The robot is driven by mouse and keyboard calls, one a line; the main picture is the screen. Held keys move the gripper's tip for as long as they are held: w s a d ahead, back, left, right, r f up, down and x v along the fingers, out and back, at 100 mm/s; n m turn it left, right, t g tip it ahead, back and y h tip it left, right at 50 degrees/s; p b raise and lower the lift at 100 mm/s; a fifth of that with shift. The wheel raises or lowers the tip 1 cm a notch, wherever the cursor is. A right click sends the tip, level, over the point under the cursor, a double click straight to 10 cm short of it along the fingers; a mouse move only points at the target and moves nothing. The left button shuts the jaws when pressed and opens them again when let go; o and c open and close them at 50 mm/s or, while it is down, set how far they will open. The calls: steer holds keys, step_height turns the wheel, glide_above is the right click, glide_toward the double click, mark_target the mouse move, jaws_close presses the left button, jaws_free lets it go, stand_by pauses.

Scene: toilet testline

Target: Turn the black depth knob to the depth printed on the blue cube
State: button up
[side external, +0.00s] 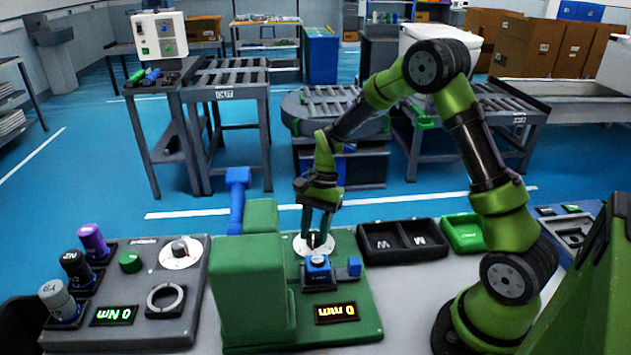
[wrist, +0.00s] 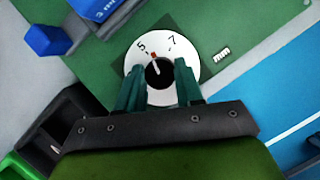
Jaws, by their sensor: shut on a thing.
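The black depth knob (wrist: 158,71) sits on a white round dial (wrist: 138,66) with 5 and 7 visible. Its red mark points upward in the wrist view, between 5 and 7 and nearer 5. My gripper (wrist: 160,82) points down over the dial, its fingers shut on the knob from both sides. In the side view my gripper (side external: 314,240) stands at the dial (side external: 301,245). A blue block with faint, unreadable print (side external: 317,266) sits just in front, and a plainer small blue block (side external: 354,266) is to its right. I cannot tell which is the task's cube.
An orange display (side external: 337,312) on the green panel reads 0 mm. A tall green housing (side external: 255,295) stands left of the dial. Black (side external: 402,257) and green (side external: 462,245) trays lie to the right.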

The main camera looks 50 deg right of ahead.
steer(key=n+g+h, duration=0.1)
steer(key=n, duration=0.2)
steer(key=n+g, duration=0.1)
steer(key=n, duration=0.3)
steer(key=shift+w+a+h, duration=0.15)
steer(key=shift+h, duration=0.25)
steer(key=n+g+h, duration=0.1)
steer(key=n, duration=0.3)
steer(key=shift+a+n+h, duration=0.15)
steer(key=shift+n+h, duration=0.65)
steer(key=shift+n, duration=1)
steer(key=o, duration=1)
steer(key=shift+w+r, duration=0.1)
steer(key=v, duration=1.6)
steer(key=shift+w+r, duration=0.25)
steer(key=shift+w, duration=0.1)
